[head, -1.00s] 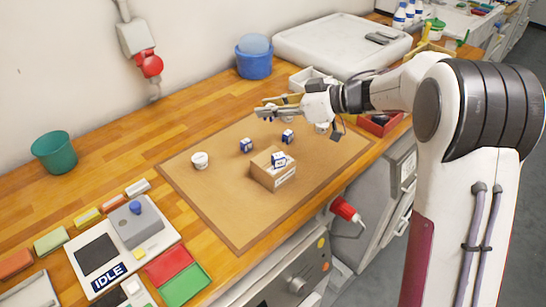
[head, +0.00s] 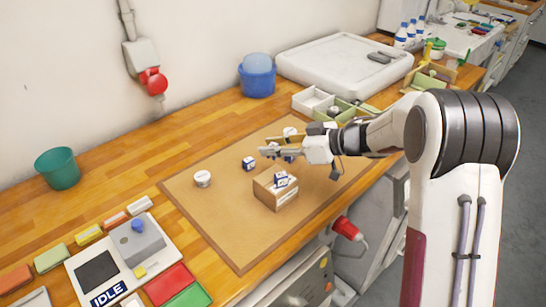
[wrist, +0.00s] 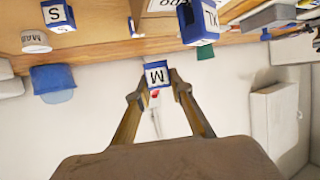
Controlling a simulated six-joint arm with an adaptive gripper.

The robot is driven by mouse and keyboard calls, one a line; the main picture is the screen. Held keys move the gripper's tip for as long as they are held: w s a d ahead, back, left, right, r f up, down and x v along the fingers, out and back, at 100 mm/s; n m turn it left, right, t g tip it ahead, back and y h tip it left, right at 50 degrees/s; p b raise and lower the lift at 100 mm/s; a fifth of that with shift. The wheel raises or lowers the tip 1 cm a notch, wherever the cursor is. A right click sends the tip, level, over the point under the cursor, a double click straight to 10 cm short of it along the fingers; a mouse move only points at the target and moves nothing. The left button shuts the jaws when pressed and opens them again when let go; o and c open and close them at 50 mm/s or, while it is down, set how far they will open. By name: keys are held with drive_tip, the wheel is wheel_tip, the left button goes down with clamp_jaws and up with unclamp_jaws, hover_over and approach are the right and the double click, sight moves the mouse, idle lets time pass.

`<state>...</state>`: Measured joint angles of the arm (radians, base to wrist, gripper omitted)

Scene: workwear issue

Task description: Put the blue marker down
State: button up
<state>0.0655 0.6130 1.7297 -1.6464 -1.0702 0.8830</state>
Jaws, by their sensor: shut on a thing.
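The blue marker (wrist: 157,74) is a small blue-and-white cube lettered M. In the wrist view it sits between the fingertips of my gripper (wrist: 158,88), which is shut on it. In the head view my gripper (head: 268,150) is low over the brown mat (head: 225,215), behind the cardboard box (head: 275,197); the marker (head: 289,158) is partly hidden by the fingers. I cannot tell whether it touches the mat. A similar cube lettered XL (wrist: 200,22) lies on the box. Another lettered S (wrist: 58,14) stands on the mat.
White cups stand on the mat, one at left (head: 202,178) and one behind my gripper (head: 290,133). A divided tray (head: 312,101) and a blue bucket (head: 257,76) are at the back. A console (head: 125,255) is at front left. The mat's left front is clear.

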sight(273, 167)
drive_tip(key=shift+f, duration=1.9)
drive_tip(key=shift+f, duration=0.1)
drive_tip(key=o, duration=0.7)
drive_tip(key=v, duration=1.2)
